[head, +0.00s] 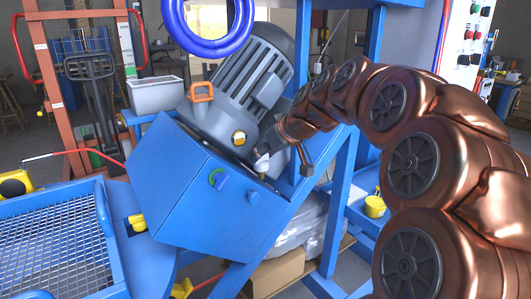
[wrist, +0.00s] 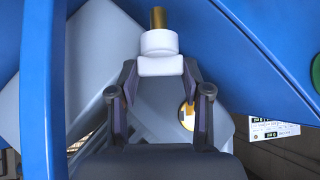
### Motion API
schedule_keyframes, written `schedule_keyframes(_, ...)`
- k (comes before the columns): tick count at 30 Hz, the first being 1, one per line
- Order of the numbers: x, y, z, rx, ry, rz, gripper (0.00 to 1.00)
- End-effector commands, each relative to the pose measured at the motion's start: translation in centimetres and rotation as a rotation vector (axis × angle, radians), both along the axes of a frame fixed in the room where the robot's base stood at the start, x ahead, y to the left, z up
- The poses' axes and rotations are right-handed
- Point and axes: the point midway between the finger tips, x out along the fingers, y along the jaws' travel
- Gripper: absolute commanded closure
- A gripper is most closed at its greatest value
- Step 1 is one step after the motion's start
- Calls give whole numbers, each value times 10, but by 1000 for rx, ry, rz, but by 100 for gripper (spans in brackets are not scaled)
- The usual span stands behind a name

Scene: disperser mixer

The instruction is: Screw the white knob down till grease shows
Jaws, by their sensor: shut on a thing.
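The white knob (wrist: 160,43) is in the wrist view at top centre, with a brass-coloured stem (wrist: 158,17) beyond it. My gripper (wrist: 161,70) is shut on the knob's near, squarer end, one finger on each side. In the head view the small white knob (head: 261,161) is at the right edge of the blue mixer housing (head: 190,185), below the grey motor (head: 250,90). My gripper (head: 266,148) is at the knob there, its fingers small and partly hidden. I see no grease in either view.
A blue frame post (head: 345,185) stands close to my arm. An orange lifting eye (head: 202,91) and a blue hose coil (head: 213,25) are up by the motor. A blue mesh tray (head: 55,250) is at lower left. In the wrist view blue panels (wrist: 265,50) flank the knob.

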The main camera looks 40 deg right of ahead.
Motion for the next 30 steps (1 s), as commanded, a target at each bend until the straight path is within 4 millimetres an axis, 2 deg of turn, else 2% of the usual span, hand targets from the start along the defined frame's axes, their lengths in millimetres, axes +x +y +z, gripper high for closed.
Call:
schedule_keyframes(11,-1,2,1,-17,2,-102,87)
schedule_keyframes(30,0,7,3,-21,3,-566,87)
